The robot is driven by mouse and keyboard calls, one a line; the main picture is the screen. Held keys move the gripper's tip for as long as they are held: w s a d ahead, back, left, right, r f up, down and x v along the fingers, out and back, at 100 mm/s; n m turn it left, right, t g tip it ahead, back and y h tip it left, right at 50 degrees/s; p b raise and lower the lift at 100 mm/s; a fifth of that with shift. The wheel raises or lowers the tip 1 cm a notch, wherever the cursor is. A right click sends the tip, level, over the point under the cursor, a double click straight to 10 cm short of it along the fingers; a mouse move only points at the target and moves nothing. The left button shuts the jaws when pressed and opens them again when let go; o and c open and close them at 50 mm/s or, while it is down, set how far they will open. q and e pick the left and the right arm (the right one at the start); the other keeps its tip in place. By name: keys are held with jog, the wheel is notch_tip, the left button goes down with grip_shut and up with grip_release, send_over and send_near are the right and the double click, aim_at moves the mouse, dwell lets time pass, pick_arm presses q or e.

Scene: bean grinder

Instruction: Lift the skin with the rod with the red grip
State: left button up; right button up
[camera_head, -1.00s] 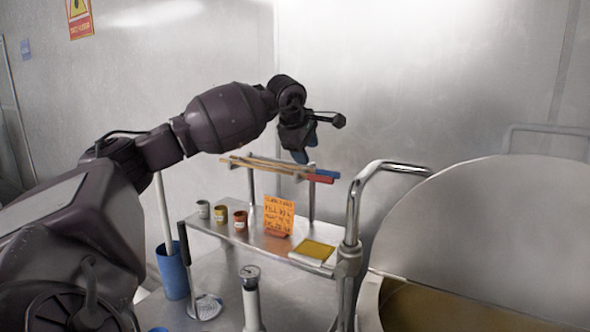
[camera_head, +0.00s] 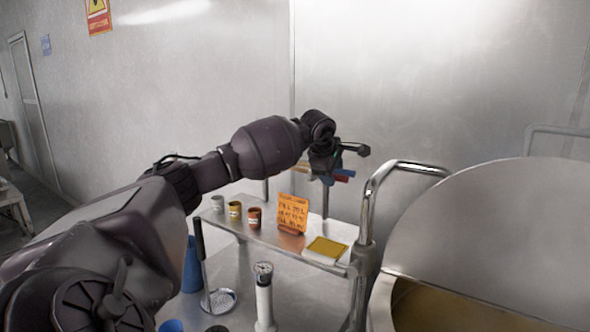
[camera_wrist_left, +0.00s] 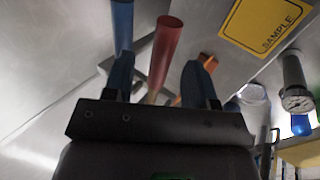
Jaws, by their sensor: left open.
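My left gripper (camera_head: 325,172) is at the rod rack behind the small steel shelf. In the left wrist view its blue-padded fingers (camera_wrist_left: 160,85) are open. The rod with the red grip (camera_wrist_left: 165,45) shows between the fingers, with no visible hold on it; its red end (camera_head: 341,178) shows just right of the gripper in the head view. A rod with a blue grip (camera_wrist_left: 122,22) lies beside it, near the left finger. The wooden shafts are mostly hidden by my arm. A large round vat (camera_head: 380,302) holds a yellowish-brown surface (camera_head: 440,306); I cannot make out a separate skin.
The shelf (camera_head: 270,238) carries small cups (camera_head: 235,210), an orange note (camera_head: 292,212) and a yellow sample card (camera_head: 327,247). A bent steel handle (camera_head: 368,200) rises right of the gripper. A gauge cylinder (camera_head: 264,295) and strainer (camera_head: 222,299) stand in front. The vat's lid (camera_head: 500,225) is raised.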

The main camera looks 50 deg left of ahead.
pick_arm(q)
jog(key=shift+w+f, duration=0.1)
jog(key=shift+f, duration=0.15)
jog(key=shift+c, duration=0.2)
grip_shut()
